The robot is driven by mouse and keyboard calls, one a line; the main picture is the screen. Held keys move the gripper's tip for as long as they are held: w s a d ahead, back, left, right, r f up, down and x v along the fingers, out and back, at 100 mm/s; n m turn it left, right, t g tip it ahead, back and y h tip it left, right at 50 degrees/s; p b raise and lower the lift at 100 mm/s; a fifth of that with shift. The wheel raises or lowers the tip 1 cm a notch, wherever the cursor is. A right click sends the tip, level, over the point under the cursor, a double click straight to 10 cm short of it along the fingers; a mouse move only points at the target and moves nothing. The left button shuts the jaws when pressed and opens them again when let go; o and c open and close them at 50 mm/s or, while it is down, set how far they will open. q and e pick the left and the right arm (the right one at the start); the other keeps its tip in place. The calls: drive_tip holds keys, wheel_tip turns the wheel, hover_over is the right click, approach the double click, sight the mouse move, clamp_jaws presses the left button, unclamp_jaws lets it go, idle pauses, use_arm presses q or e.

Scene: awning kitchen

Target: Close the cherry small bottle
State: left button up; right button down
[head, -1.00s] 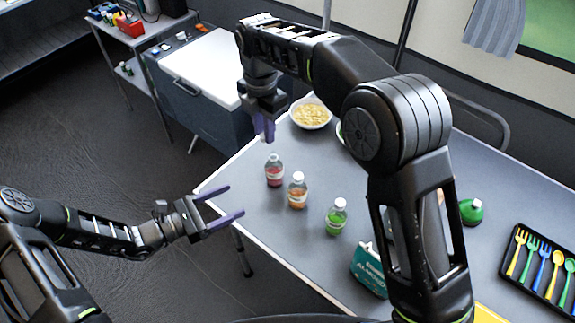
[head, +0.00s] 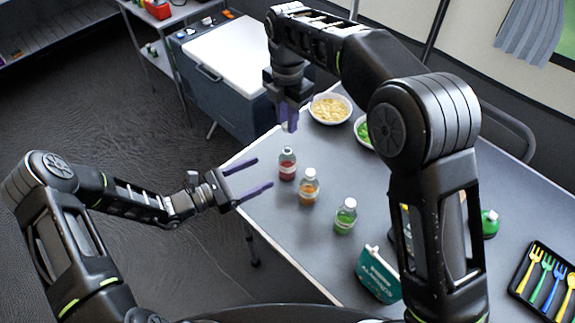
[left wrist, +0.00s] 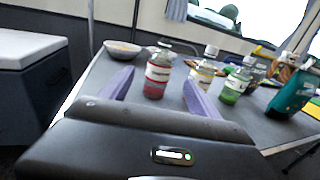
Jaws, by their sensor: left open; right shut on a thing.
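The cherry small bottle (head: 287,169), with red contents and a pale label, stands upright on the grey table near its left edge. It also shows in the left wrist view (left wrist: 157,80), ahead between my left fingers. My left gripper (head: 264,172) is open and empty, its purple fingers pointing at the bottle from the left, apart from it. My right gripper (head: 289,122) points down above and just behind the bottle. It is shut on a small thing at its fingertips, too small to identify.
An orange bottle (head: 308,188) and a green bottle (head: 345,217) stand right of the cherry bottle. A teal carton (head: 378,275) is in front, a bowl of pale food (head: 330,108) behind. A cutlery tray (head: 545,278) lies far right. A white-lidded cooler (head: 235,68) stands beyond the table.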

sight(281, 161)
use_arm(q)
drive_tip(key=x, duration=0.8)
drive_tip(key=shift+a, duration=0.1)
drive_tip(key=shift+c, duration=0.4)
clamp_jaws()
idle(0.4)
